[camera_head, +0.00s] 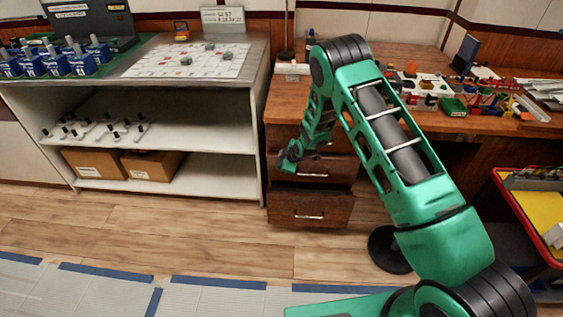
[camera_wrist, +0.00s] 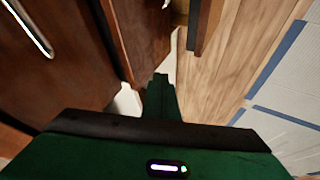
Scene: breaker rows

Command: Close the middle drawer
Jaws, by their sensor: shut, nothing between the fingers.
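The brown wooden drawer unit stands under the desk in the head view. Its middle drawer (camera_head: 335,170) has a silver bar handle and lies between an upper drawer and the bottom drawer (camera_head: 311,208). A dark gap shows above the bottom drawer's front. How far the middle drawer stands out is hard to tell, because my green arm covers part of the unit. My gripper (camera_head: 287,163) is at the left part of the drawer fronts, shut and empty. In the wrist view my gripper (camera_wrist: 162,80) points down beside brown wooden panels; I cannot tell whether it touches them.
A grey shelf unit (camera_head: 205,137) with boxes stands left of the drawers. The desk top (camera_head: 290,97) is crowded on the right with small parts and bins. A yellow-topped cart (camera_head: 540,212) is at the far right. The wooden floor (camera_head: 180,240) in front is clear.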

